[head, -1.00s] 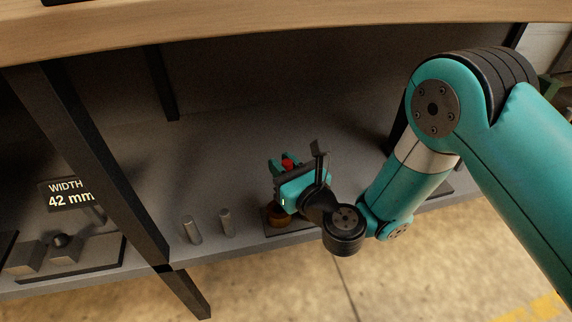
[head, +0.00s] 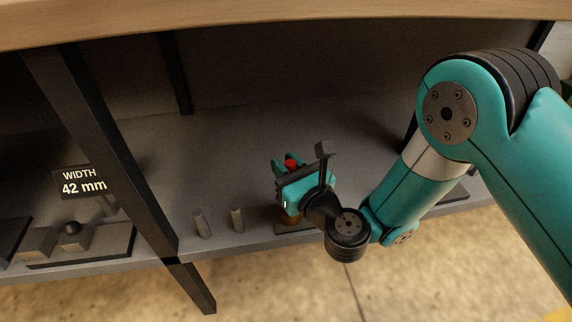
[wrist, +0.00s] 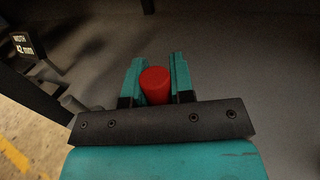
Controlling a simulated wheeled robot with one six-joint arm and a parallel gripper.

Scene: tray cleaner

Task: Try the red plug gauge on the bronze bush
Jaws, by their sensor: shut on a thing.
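My gripper (head: 287,167) is over the lower shelf, near its front edge. It is shut on the red plug gauge (head: 291,163), whose red round end stands up between the two teal fingers. In the wrist view the red plug gauge (wrist: 156,84) sits between the jaws, and its lower end is hidden. The bronze bush (head: 288,217) shows as a small brown-gold edge beneath the gripper, on a dark flat plate. Most of it is hidden by my gripper. I cannot tell whether the gauge touches the bush.
A dark post (head: 118,150) divides the shelf. Beyond it are a grey fixture (head: 80,248) and a sign (head: 85,183) reading "WIDTH 42 mm". The wooden top (head: 250,18) overhangs. The shelf behind my gripper is clear.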

